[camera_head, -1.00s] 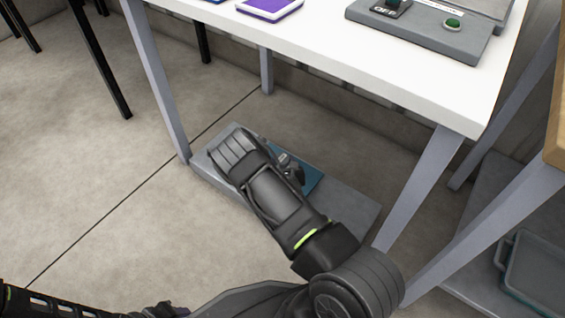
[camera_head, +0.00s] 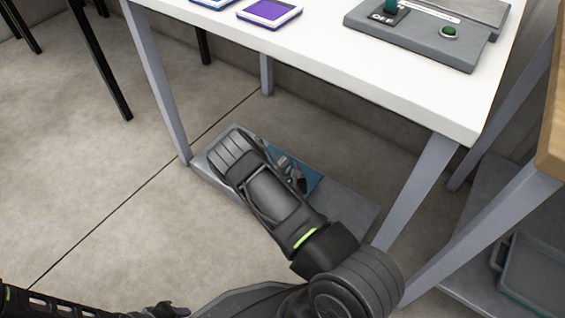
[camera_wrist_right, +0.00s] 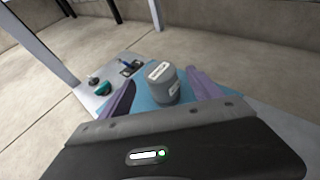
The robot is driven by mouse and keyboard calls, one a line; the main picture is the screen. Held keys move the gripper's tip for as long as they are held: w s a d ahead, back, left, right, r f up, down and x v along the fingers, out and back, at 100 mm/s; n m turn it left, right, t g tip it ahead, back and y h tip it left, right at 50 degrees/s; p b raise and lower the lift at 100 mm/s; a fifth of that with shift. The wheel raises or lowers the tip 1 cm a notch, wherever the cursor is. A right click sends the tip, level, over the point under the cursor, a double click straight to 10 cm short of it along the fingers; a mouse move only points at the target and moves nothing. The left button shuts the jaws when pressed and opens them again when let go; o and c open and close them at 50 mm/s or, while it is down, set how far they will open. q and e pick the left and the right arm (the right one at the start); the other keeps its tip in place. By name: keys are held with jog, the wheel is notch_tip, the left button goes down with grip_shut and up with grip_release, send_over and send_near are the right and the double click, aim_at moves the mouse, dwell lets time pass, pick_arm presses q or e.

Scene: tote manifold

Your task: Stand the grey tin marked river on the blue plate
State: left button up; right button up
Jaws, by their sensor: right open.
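The grey tin (camera_wrist_right: 162,84) stands upright on the blue plate (camera_wrist_right: 140,101) in the right wrist view. It has white labels on its lid and side; I cannot read them. The plate lies on the low grey shelf and also shows in the head view (camera_head: 314,181); there my right arm hides the tin. My right gripper (camera_wrist_right: 160,92) is open, with one purple finger on each side of the tin. It also shows low over the plate in the head view (camera_head: 297,180). Part of what seems to be my left gripper (camera_head: 170,311) shows at the bottom edge; its jaws are unclear.
The low shelf (camera_head: 345,212) sits under the white table (camera_head: 330,62), between its grey legs. A teal object (camera_wrist_right: 103,89) and a dark pad (camera_wrist_right: 130,68) with a blue piece lie on the shelf. A grey tray (camera_head: 535,275) is at lower right. Open floor lies left.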

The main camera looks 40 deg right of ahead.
jog(key=p+v, duration=0.2)
jog(key=v, duration=0.6)
jog(key=shift+s+a+r+p, duration=0.1)
jog(key=shift+s+r+p, duration=0.05)
jog(key=shift+p, duration=0.15)
dwell(0.3)
